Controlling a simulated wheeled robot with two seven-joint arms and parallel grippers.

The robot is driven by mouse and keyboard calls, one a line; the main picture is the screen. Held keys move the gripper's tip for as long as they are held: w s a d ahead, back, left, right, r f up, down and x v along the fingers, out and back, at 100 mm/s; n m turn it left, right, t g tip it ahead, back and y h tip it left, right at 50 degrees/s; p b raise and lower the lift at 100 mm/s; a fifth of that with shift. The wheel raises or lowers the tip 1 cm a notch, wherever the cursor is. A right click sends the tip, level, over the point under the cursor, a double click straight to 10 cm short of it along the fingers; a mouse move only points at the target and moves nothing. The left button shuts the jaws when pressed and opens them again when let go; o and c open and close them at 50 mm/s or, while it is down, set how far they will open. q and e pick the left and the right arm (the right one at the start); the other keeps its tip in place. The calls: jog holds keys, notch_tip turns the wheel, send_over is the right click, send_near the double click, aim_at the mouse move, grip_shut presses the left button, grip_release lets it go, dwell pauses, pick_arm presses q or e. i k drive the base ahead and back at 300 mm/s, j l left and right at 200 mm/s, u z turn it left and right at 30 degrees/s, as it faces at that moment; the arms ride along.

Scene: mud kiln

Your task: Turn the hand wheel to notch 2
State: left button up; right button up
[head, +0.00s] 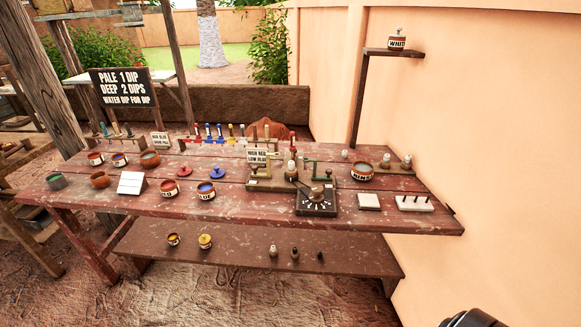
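A dark square plate (317,203) with white radial marks sits on the wooden table, right of the middle. A dark wheel or knob with a lighter handle (312,190) is mounted on it. The marks are too small to read, so I cannot tell which notch it is at. Green and brass-coloured pipework (268,184) stands just behind and to the left. A dark rounded part of my own body shows at the bottom right edge, well apart from the plate. No gripper fingers show in the head view.
Bowls, including a blue-filled one (206,190) and a labelled one (362,172), stand around the plate. A lower bench (225,250) holds small pots. A wall (480,130) closes off the right side.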

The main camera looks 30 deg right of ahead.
aim_at(316, 195)
jog(key=l+z, duration=0.1)
jog(key=z, duration=1.15)
